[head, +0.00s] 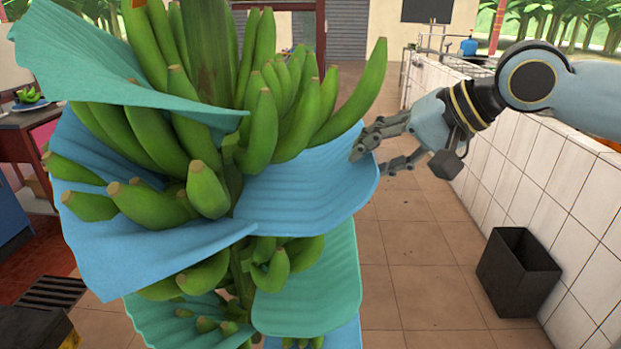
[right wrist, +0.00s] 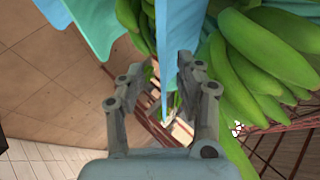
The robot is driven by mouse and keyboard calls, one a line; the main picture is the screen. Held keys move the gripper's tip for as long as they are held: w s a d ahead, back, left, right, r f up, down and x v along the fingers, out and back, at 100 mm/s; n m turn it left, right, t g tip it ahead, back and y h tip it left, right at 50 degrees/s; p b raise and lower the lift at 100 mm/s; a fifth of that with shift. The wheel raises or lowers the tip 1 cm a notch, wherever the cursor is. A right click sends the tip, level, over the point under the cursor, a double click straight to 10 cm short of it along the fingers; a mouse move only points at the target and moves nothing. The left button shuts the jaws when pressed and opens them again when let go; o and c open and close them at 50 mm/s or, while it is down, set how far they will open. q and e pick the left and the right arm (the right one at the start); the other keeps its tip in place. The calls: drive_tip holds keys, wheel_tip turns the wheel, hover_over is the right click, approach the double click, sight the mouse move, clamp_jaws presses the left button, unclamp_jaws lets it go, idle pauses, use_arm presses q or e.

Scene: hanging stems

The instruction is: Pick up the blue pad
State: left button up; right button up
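Blue and teal pads sit between the layers of a hanging green banana bunch. The blue pad (head: 315,185) on the bunch's right side juts out toward my right gripper (head: 388,150). That gripper is open, with its fingers at the pad's right edge. In the right wrist view, a blue sheet (right wrist: 183,40) reaches down between the two spread fingers (right wrist: 160,100), nearer the right finger; I see no firm grip on it. Another blue pad (head: 150,245) spreads at the lower left of the bunch. My left gripper is not in view.
Green bananas (head: 255,130) crowd above and below the pads. Teal pads (head: 125,70) are at the upper left and below (head: 310,295). A white tiled wall (head: 545,180) and a black bin (head: 518,272) stand at the right. The tiled floor between is clear.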

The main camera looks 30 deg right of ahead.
sight(349, 165)
drive_tip(key=shift+r+x, duration=0.2)
drive_tip(key=shift+x, duration=2.1)
drive_tip(key=shift+w+a+f, duration=0.35)
drive_tip(key=shift+w+f, duration=0.05)
drive_tip(key=shift+c, duration=0.4)
clamp_jaws()
